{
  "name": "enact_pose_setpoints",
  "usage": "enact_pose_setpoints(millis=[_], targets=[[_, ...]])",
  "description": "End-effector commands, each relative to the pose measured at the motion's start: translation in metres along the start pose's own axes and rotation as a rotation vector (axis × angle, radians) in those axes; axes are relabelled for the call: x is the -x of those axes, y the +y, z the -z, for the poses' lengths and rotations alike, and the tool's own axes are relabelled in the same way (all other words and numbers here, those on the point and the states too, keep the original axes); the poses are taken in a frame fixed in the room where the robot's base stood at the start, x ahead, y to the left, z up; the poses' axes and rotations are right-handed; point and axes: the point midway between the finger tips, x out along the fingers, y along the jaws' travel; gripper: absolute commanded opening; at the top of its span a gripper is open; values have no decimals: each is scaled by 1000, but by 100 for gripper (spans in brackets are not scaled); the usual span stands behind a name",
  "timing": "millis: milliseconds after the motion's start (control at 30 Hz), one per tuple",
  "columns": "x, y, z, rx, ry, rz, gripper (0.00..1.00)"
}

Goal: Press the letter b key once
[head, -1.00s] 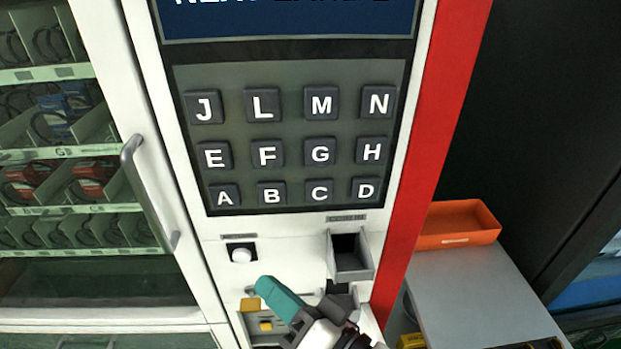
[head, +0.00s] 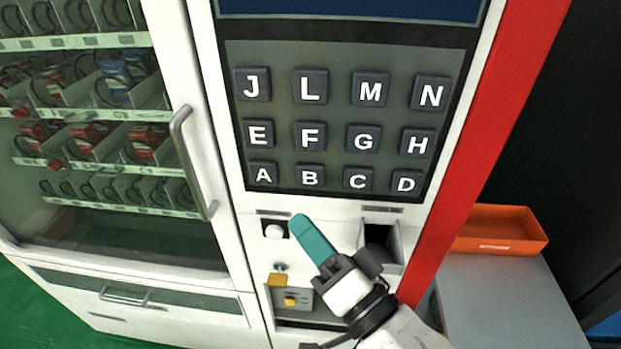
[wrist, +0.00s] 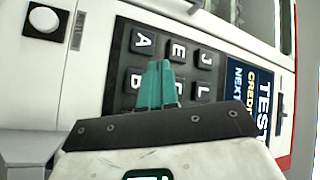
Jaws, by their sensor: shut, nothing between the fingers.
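The B key (head: 310,178) is a dark square button in the bottom row of the keypad (head: 283,120), between the A key (head: 263,174) and the C key (head: 358,179). My gripper (head: 298,222) is shut and empty, its teal fingers pointing up toward the keypad. In the head view its tips appear a little below the B key, beside the white round button. In the wrist view the gripper (wrist: 159,66) points at the keypad, with the A key (wrist: 143,41) ahead and the B key (wrist: 134,81) just left of the fingers. I see no contact with a key.
The white round button (head: 275,231) is left of my fingertips and the coin slot box (head: 394,252) is to their right. A door handle (head: 190,160) stands out at the left. An orange tray (head: 500,228) sits on a grey surface at the right.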

Motion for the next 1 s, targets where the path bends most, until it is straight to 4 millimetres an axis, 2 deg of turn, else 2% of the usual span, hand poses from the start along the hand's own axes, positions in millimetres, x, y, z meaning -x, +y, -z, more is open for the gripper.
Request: enact_pose_setpoints(millis=[233, 500, 1000], targets=[[-24, 18, 17, 2, 2, 1, 0], [-40, 30, 29, 2, 1, 0, 0], [-44, 32, 32, 1, 0, 0, 0]])
